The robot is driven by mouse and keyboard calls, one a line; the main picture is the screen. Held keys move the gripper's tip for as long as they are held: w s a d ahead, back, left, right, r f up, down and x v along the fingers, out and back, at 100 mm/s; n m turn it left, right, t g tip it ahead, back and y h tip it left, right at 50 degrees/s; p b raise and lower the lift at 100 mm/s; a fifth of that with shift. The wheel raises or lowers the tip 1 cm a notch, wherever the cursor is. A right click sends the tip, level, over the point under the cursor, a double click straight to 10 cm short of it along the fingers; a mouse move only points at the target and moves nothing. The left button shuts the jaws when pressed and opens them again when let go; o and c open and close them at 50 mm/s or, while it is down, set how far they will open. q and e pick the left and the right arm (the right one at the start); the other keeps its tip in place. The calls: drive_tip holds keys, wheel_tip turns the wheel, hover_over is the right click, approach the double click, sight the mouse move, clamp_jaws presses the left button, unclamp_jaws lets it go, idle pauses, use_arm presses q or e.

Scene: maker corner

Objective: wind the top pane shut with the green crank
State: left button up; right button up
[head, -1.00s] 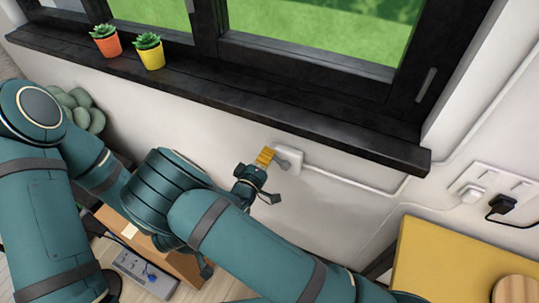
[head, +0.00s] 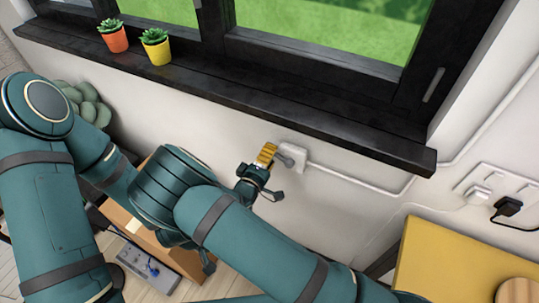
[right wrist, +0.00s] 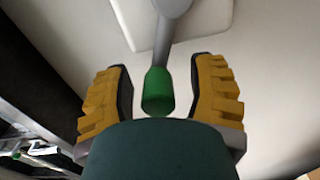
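The crank has a grey arm (right wrist: 172,30) and a green knob (right wrist: 157,92), seen in the right wrist view. The arm comes from a white wall box (head: 297,151) under the window sill. My right gripper (head: 266,154) is at the crank in the head view. Its yellow-padded fingers (right wrist: 158,97) stand open on both sides of the green knob, with a visible gap at each side. In the head view the fingers hide the knob. Window panes (head: 325,30) show above the sill, but I cannot tell which is the top pane or whether it is open. My left gripper is not clearly seen.
The black sill (head: 330,140) juts out above my right gripper and carries an orange pot (head: 116,40) and a yellow pot (head: 158,52). A cardboard box (head: 185,262) and grey case (head: 150,270) lie below. A yellow tabletop (head: 450,260) stands at right.

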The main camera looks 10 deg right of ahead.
drive_tip(key=shift+r, duration=0.1)
